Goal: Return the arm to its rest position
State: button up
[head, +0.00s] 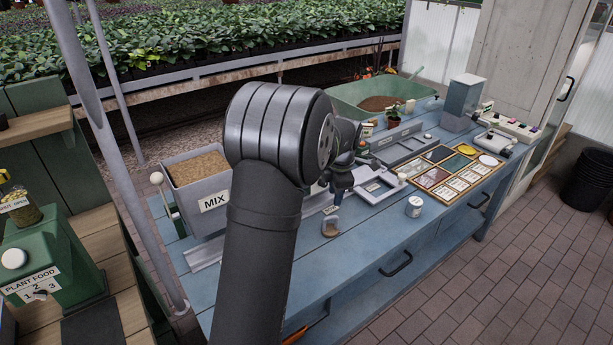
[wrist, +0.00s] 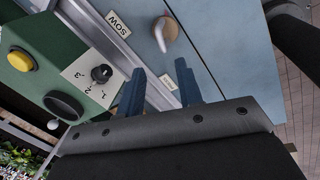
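My arm (head: 262,250) rises large through the middle of the head view and bends over the blue bench (head: 345,265). My gripper (head: 343,180) shows only partly behind the arm's thick joint, above the bench. In the wrist view my gripper (wrist: 158,82) has two dark blue fingers spread apart with bench surface showing between them. It is open and holds nothing. A small white and tan object (head: 331,226) sits on the bench below the gripper in the head view; a similar one (wrist: 165,32) lies beyond the fingertips in the wrist view.
A grey MIX bin (head: 208,205) stands left of my arm. A green box (wrist: 60,70) with a dial and yellow button is left of the fingers. The front bench strip is mostly clear.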

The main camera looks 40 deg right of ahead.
jog(key=f, duration=0.3)
jog(key=w+f, duration=0.1)
jog(key=f, duration=0.7)
jog(key=shift+w+d+f, duration=0.2)
jog(key=shift+w+d, duration=0.15)
jog(key=shift+w, duration=0.05)
jog(key=shift+w+d, duration=0.1)
jog(key=shift+w, duration=0.05)
jog(key=shift+r, duration=1.75)
jog(key=shift+f, duration=0.1)
